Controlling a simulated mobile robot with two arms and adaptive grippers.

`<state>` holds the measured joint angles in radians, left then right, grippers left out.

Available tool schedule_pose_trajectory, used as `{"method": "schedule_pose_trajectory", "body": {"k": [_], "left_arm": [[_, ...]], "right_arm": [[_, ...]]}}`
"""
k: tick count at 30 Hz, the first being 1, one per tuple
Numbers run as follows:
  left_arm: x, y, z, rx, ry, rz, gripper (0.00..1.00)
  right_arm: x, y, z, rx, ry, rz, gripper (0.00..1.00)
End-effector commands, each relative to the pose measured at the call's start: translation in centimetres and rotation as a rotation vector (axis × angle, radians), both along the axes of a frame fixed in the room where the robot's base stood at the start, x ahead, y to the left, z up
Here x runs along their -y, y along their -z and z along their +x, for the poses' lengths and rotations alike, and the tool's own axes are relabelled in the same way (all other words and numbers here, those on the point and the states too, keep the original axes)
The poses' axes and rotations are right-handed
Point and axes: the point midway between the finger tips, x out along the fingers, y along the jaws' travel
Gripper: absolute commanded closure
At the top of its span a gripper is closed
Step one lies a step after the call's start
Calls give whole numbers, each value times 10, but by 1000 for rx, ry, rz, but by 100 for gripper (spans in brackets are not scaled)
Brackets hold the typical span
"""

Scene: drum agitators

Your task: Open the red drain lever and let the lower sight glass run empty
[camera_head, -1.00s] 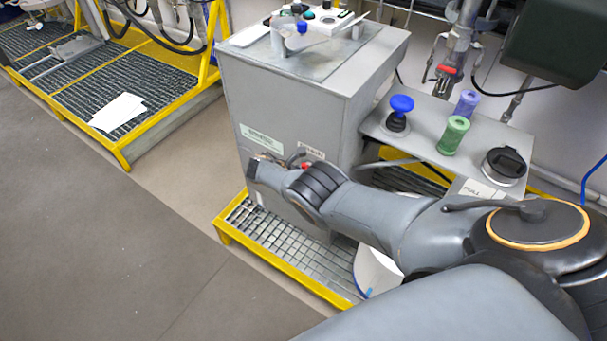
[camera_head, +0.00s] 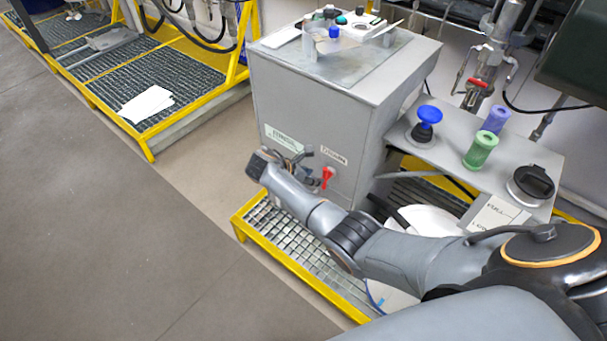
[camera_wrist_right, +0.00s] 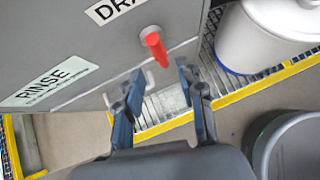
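The red drain lever (camera_head: 327,177) sits low on the front of the grey metal cabinet (camera_head: 310,105), below a DRAIN label (camera_head: 333,155). In the right wrist view the lever (camera_wrist_right: 156,48) sticks out from the panel, just beyond the fingertips of my right gripper (camera_wrist_right: 158,84). The two fingers are spread with nothing between them. In the head view my right gripper (camera_head: 305,160) is small and partly hidden, just left of the lever. I see no contact with the lever. My left gripper is out of view. I cannot make out the lower sight glass.
A RINSE label (camera_head: 283,138) is left of the lever. A white drum (camera_wrist_right: 265,35) stands beside the cabinet on the yellow-edged grating (camera_head: 290,245). A grey round container (camera_wrist_right: 290,145) is at the wrist view's right. A side shelf (camera_head: 450,135) holds a blue knob and cylinders. The floor at left is clear.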

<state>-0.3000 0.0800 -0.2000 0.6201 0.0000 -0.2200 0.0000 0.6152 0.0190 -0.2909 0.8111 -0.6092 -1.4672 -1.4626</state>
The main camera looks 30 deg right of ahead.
Motion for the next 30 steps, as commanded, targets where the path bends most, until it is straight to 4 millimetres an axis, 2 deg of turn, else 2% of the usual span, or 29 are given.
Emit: {"method": "schedule_pose_trajectory", "body": {"k": [6,12,26,28,30], "left_arm": [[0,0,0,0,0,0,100],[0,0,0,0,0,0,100],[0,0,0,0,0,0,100],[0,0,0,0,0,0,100],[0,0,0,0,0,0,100]], "right_arm": [[-23,-22,-4,0,-1,0,62],[-29,-28,-6,-1,0,0,62],[-29,-28,-6,-1,1,0,62],[-29,-22,-8,1,2,7,62],[-30,-4,-15,11,12,31,62]]}}
